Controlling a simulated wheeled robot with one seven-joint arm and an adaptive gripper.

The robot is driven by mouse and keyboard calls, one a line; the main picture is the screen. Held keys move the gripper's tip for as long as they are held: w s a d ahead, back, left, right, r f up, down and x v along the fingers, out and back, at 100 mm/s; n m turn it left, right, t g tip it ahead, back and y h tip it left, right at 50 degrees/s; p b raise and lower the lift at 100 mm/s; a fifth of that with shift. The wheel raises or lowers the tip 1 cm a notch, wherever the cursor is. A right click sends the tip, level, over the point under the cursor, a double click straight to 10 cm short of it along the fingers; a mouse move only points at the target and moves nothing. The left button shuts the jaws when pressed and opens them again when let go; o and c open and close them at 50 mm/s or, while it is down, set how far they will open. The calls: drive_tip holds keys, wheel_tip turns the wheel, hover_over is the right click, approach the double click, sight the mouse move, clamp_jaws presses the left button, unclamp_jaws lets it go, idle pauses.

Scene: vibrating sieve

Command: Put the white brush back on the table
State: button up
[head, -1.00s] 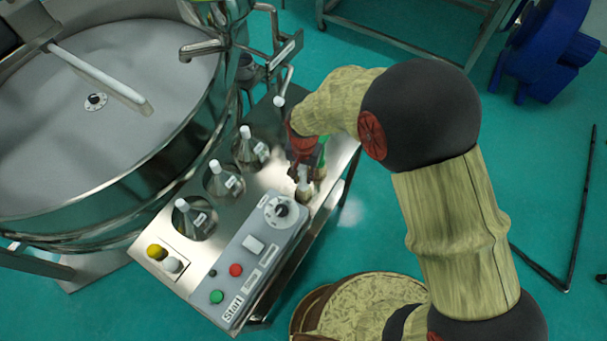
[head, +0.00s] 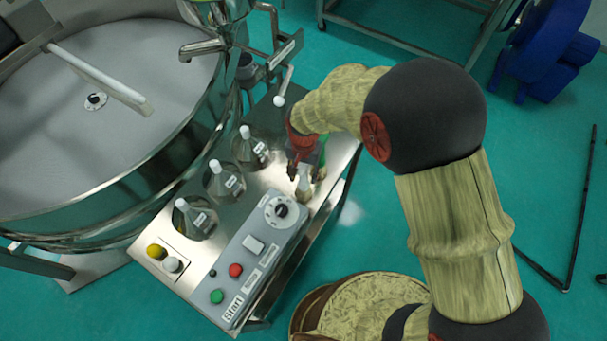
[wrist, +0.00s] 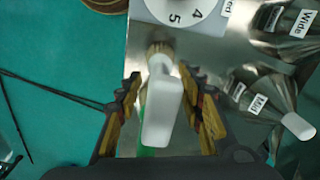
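The white brush (wrist: 163,108) has a white handle and brownish bristles. In the wrist view it lies between the two fingers of my gripper (wrist: 165,112), with a gap on each side. In the head view the brush (head: 304,187) is at the right edge of the metal table (head: 268,178), beside the control panel. It appears to rest on the table, though its contact is partly hidden. My gripper (head: 306,172) is open around the brush, low over the table.
Several labelled flasks (head: 222,182) stand in table holes left of my gripper. The control panel (head: 255,250) with dial and buttons is just in front. The big round sieve (head: 100,140) is at left. A green object (head: 322,152) is partly hidden behind my gripper.

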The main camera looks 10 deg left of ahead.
wheel_tip(320, 180, up, 11)
drive_tip(key=shift+r, duration=0.2)
drive_tip(key=s+d+r+t, duration=0.1)
drive_tip(key=d+r+t, duration=0.1)
drive_tip(key=d+r, duration=1.15)
drive_tip(key=s+d+r+n+t, duration=0.1)
drive_tip(key=s+d+r, duration=0.3)
drive_tip(key=s+d, duration=0.2)
drive_tip(key=s+d+r+t, duration=0.2)
drive_tip(key=s+d+r, duration=0.2)
drive_tip(key=s+d, duration=0.3)
drive_tip(key=shift+s+d+n+t, duration=0.25)
drive_tip(key=shift+s+n+t, duration=0.05)
drive_tip(key=shift+s+n, duration=0.1)
wheel_tip(320, 180, down, 19)
drive_tip(key=b, duration=1.9)
drive_tip(key=shift+r, duration=0.15)
drive_tip(key=shift+w, duration=0.1)
